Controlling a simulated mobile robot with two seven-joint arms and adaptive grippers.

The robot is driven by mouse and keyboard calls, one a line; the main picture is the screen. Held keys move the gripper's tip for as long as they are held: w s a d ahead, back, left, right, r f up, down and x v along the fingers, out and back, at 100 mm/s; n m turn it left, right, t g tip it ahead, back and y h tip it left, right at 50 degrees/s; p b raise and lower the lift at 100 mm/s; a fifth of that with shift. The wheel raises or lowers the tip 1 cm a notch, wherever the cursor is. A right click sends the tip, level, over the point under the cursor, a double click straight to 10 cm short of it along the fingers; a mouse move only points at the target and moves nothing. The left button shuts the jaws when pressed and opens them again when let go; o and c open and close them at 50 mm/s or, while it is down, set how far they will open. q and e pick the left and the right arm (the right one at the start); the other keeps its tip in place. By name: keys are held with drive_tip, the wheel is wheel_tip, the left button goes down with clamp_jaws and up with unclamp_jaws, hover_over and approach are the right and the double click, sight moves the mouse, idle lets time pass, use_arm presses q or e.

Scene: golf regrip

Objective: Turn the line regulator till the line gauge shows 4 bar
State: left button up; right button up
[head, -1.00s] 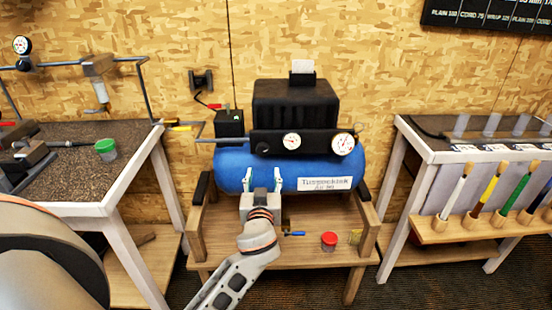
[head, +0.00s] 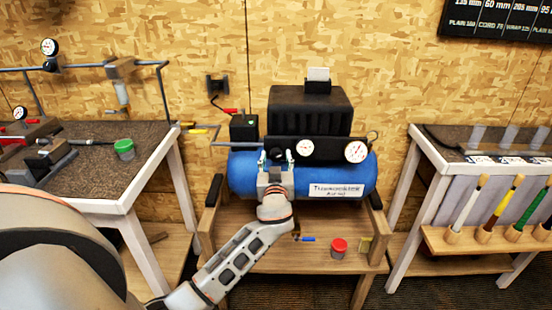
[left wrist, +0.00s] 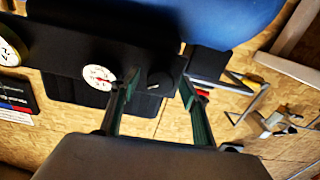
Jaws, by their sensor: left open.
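The compressor's blue tank (head: 243,175) carries a black panel (head: 330,150) with a small white gauge (head: 305,148) and a larger one (head: 356,152). A round black knob (head: 277,154), apparently the line regulator, sits left of the small gauge. My left gripper (head: 277,161) is open in front of it. In the left wrist view the knob (left wrist: 159,81) shows between the two green-tipped fingers (left wrist: 158,92), with no clear contact visible. The small gauge (left wrist: 98,77) lies just beyond one finger. Its needle is too small to read surely. My right gripper is out of view.
Below the tank, a wooden stand (head: 270,258) holds a red-lidded jar (head: 339,246) and a blue-handled tool (head: 306,239). A bench with tools (head: 85,185) is at left.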

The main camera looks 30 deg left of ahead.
use_arm(q)
drive_tip(key=c, duration=1.1)
drive_tip(key=shift+f+m+b, duration=0.1)
drive_tip(key=shift+m+b, duration=0.3)
drive_tip(key=shift+m, duration=1)
drive_tip(key=m, duration=0.4)
drive_tip(key=shift+m, duration=0.3)
drive_tip(key=m+p, duration=0.1)
drive_tip(key=m, duration=0.3)
drive_tip(key=shift+m, duration=0.3)
